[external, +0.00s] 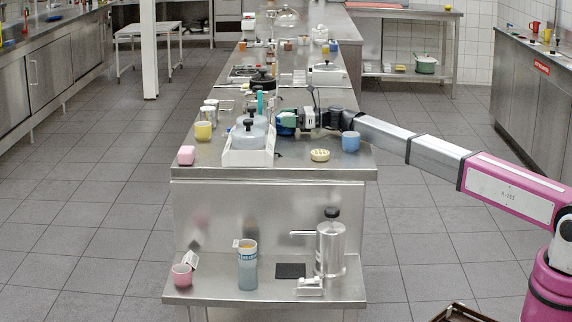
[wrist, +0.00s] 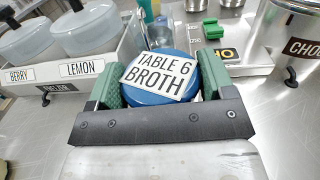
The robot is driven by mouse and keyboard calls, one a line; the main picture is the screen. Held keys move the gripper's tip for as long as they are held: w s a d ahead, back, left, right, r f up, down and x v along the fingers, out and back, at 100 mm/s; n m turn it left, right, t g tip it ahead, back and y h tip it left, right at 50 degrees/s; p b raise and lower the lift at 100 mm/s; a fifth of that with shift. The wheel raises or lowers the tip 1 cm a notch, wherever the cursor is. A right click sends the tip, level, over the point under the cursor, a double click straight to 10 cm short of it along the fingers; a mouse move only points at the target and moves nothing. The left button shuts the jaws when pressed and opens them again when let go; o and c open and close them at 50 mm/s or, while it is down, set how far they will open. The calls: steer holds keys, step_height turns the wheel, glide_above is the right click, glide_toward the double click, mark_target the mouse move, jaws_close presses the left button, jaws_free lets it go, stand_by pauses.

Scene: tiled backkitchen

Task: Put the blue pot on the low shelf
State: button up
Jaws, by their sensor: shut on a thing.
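The blue pot (wrist: 160,80) has a round blue top with a label reading "TABLE 6 BROTH". My gripper (wrist: 158,82) is shut on it, with a green finger pad on either side. In the external view my gripper (external: 290,121) is over the steel counter, just right of the white rack, and the blue pot (external: 285,129) shows only in part. I cannot tell whether the pot touches the counter. A low steel shelf (external: 215,290) juts out below the counter's near end.
The white rack (external: 247,157) holds lidded tubs. A blue cup (external: 350,142) and round yellowish item (external: 320,155) stand near my arm. The low shelf carries a pink cup (external: 182,275), tall blue-grey cup (external: 247,270), dispenser (external: 330,248) and black pad (external: 290,271).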

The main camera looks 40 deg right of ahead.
steer(key=shift+f, duration=0.1)
steer(key=o, duration=1.1)
steer(key=shift+s+d, duration=0.1)
steer(key=v, duration=1.1)
steer(key=shift+s+d, duration=0.25)
steer(key=shift+d, duration=0.05)
